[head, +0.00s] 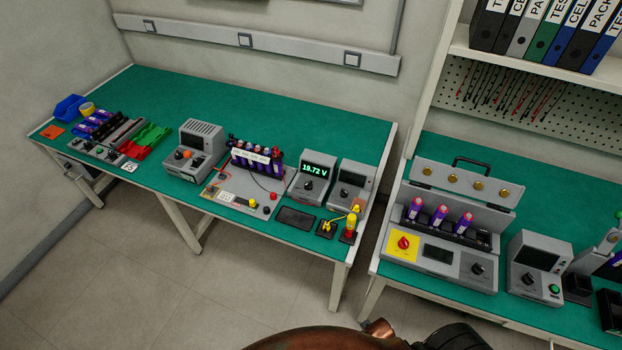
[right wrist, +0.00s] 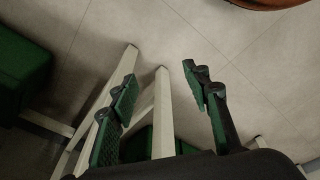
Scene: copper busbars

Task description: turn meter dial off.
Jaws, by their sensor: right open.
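The meter (head: 312,174) stands on the green bench in the head view, its lit screen reading 19.72 V. Its dark round dial (head: 309,186) is on the front face below the screen; the pointer position is too small to read. My right gripper (right wrist: 160,77) is open and empty in the right wrist view, above the tiled floor and white bench legs. It is away from the meter, which does not show in that view. My left gripper is not in view.
A similar grey unit (head: 349,185) with a dark screen stands right of the meter. A purple battery pack (head: 257,160) is to its left. Yellow probes (head: 350,226) and a dark pad (head: 296,217) lie in front. A second bench (head: 425,160) stands to the right across a gap.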

